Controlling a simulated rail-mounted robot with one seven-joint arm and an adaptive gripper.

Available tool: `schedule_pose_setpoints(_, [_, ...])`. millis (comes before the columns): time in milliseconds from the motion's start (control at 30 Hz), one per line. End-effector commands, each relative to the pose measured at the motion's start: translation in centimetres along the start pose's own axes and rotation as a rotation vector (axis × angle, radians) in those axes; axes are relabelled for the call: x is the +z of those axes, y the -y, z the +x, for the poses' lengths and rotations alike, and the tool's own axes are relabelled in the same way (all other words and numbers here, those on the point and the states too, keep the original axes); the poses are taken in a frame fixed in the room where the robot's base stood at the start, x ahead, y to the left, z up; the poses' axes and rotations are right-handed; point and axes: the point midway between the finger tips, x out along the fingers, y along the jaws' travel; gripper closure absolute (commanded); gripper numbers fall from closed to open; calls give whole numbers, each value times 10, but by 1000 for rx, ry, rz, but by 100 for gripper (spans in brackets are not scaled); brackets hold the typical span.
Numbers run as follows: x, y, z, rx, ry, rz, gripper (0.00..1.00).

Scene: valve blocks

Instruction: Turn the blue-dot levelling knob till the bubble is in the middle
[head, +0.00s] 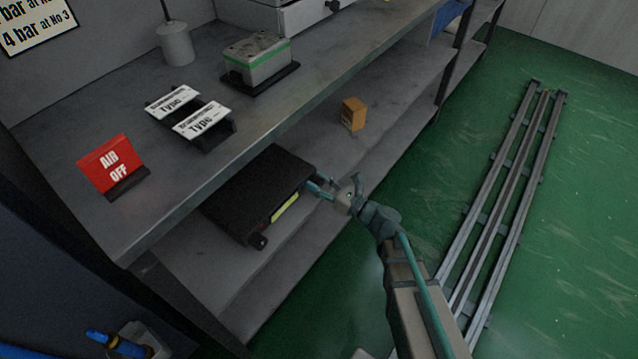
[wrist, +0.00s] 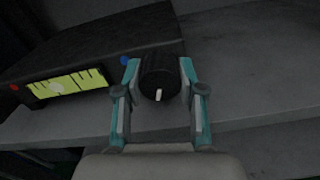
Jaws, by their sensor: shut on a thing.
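The black levelling block (head: 258,188) sits on the lower shelf, and its front also shows in the wrist view (wrist: 95,45). Its yellow-green vial (wrist: 68,84) has dark tick marks; the pale bubble (wrist: 57,87) appears a little left of the vial's middle. A blue dot (wrist: 124,60) marks the black knob (wrist: 160,84) at the block's right end. The knob's white mark (wrist: 158,95) points down. My gripper (wrist: 159,80) is shut on this knob, one finger on each side. In the head view my gripper (head: 316,188) hides the knob.
A red dot (wrist: 15,87) shows left of the vial, by another black knob (head: 258,242). An orange box (head: 353,114) stands farther along the lower shelf. The upper shelf (head: 225,150) overhangs the block. Shelf right of the held knob is clear.

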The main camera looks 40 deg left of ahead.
Motion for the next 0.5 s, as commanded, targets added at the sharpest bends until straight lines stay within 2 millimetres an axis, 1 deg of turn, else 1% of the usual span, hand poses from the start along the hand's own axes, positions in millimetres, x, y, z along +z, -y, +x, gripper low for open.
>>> schedule_pose_setpoints(267, [-3, 0, 0, 0, 1, -98, 96])
schedule_pose_setpoints(500, [-5, 0, -1, -1, 1, -281, 96])
